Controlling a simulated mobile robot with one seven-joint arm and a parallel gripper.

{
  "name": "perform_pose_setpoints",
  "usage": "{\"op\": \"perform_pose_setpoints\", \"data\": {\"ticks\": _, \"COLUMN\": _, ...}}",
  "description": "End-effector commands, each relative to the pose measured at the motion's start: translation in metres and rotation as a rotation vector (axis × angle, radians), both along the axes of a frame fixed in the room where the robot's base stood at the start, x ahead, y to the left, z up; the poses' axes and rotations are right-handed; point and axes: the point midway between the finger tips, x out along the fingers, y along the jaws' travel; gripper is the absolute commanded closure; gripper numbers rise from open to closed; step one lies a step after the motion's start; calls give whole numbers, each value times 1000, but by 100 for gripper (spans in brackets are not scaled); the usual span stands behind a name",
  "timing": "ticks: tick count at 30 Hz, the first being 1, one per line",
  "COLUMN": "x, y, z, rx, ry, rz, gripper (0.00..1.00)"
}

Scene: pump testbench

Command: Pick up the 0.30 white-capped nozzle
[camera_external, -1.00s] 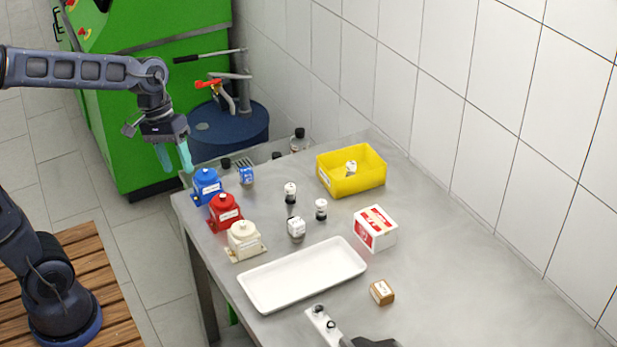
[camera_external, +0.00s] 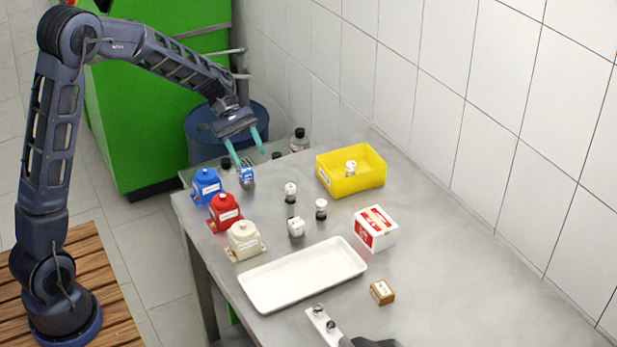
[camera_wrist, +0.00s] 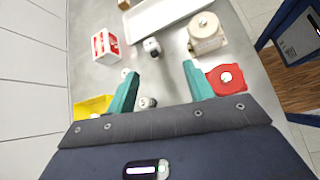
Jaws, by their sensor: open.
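Several small white-topped pieces are in view, and their size markings are too small to read. One with a dark base (camera_external: 290,190) stands mid-table and shows between my fingers in the wrist view (camera_wrist: 147,102). A second (camera_external: 321,208) stands to its right, near the left finger in the wrist view (camera_wrist: 128,73). A third, blockier one (camera_external: 296,228) is nearer the tray, also in the wrist view (camera_wrist: 152,47). Another white piece (camera_external: 351,168) is in the yellow bin (camera_external: 338,187). My gripper (camera_external: 250,158) is open and empty, raised above the table's far left end.
Blue (camera_external: 207,183), red (camera_external: 224,212) and cream (camera_external: 244,240) pots line the left edge. A blue-labelled item (camera_external: 247,176) stands under my gripper. A white tray (camera_external: 270,303), red-white box (camera_external: 376,228) and brown box (camera_external: 382,291) lie nearer. The right table is clear.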

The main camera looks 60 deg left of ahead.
Motion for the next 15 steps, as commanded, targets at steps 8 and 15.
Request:
{"op": "perform_pose_setpoints", "data": {"ticks": 8, "x": 49, "y": 49, "z": -58, "rx": -180, "ry": 121, "rz": 181, "gripper": 48}}
{"op": "perform_pose_setpoints", "data": {"ticks": 15, "x": 75, "y": 84, "z": -99, "rx": -303, "ry": 190, "rz": 299, "gripper": 48}}
